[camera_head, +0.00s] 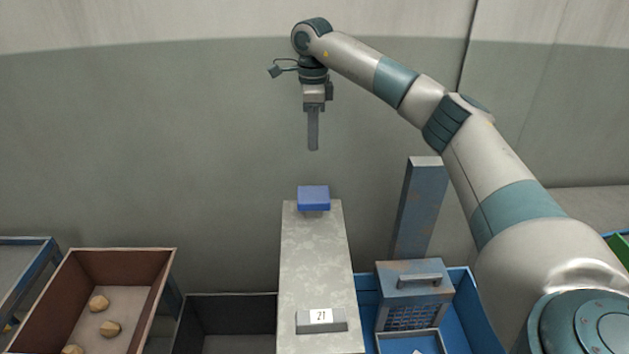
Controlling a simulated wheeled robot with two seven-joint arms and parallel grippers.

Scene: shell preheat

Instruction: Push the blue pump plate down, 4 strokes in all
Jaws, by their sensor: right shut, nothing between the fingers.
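The blue pump plate (313,194) sits at the far end of a long grey stone-like slab (312,260) in the middle of the head view. My right gripper (313,148) is above the plate, pointing straight down, with its fingers shut and nothing between them. A gap shows between the fingertips and the plate. My left gripper is not in view.
A small block marked 27 (321,320) sits at the slab's near end. A brown bin (160,285) with several tan lumps stands left. A dark bin (230,305) is beside it. Right are a blue-grey handled box (415,291), a blue tray (470,310) and an upright post (419,210).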

